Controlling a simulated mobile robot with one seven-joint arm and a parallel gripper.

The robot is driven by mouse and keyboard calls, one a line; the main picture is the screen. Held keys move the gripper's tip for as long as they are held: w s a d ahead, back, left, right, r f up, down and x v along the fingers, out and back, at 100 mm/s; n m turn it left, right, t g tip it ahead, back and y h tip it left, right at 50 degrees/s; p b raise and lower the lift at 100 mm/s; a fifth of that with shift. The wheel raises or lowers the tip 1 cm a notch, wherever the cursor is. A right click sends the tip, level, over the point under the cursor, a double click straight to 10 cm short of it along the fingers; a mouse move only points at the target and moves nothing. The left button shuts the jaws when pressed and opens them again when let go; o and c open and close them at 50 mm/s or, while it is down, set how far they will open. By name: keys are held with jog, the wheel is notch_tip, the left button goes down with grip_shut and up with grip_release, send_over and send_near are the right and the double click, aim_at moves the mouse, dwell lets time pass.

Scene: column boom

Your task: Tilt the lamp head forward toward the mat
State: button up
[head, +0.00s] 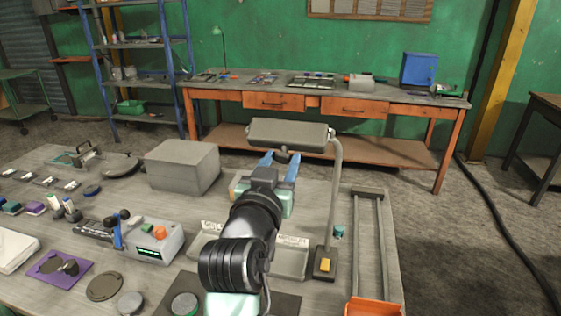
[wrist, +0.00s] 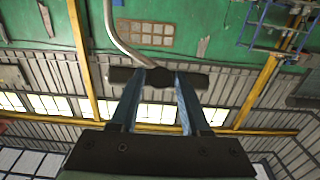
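The lamp has a long grey head (head: 288,133) on a bent post (head: 334,190), rising from a base (head: 324,263) with a yellow switch. The head appears roughly level. My gripper (head: 279,160) is just below it, blue fingers pointing up and apart. In the wrist view a dark bar with a central knob (wrist: 158,72), seemingly part of the lamp head, lies at the fingertips. The knob is between my fingers (wrist: 160,78); contact cannot be told. A dark mat (head: 286,308) lies at the front, partly behind my arm; a purple mat (head: 47,278) lies at left.
A grey box (head: 183,165) stands left of the lamp. A device with a green display (head: 156,248) and a grey tray (head: 294,262) are close to my arm. A rail frame (head: 381,240) with an orange end stands right of the post. An orange workbench (head: 325,104) is behind.

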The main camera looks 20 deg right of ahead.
aim_at(284, 146)
grip_shut()
jog(key=shift+r+p, duration=0.2)
jog(key=shift+p, duration=0.25)
jog(key=r+g+p, duration=0.1)
jog(key=p, duration=0.1)
jog(key=y+p, duration=0.1)
jog(key=p, duration=0.2)
jog(key=shift+s+a+r+g, duration=0.1)
jog(key=shift+s+r+g, duration=0.05)
jog(key=shift+r+g, duration=0.25)
notch_tip(284, 146, up, 2)
jog(key=g+y+p, duration=0.2)
jog(key=g+p, duration=0.1)
jog(key=p, duration=0.6)
jog(key=shift+s+p, duration=0.1)
jog(key=shift+p, duration=0.3)
jog(key=g+y+p, duration=0.1)
jog(key=p, duration=0.2)
jog(key=r+g+y+p, duration=0.1)
jog(key=g+p, duration=0.1)
jog(key=p, duration=0.2)
jog(key=shift+w+r, duration=0.2)
jog(key=shift+r, duration=0.05)
jog(key=g+p, duration=0.1)
jog(key=y+p, duration=0.1)
jog(key=p, duration=0.1)
jog(key=shift+w+d+r+g, duration=0.15)
jog(key=shift+d+g, duration=0.05)
jog(key=shift+g, duration=0.2)
jog(key=shift+p, duration=0.3)
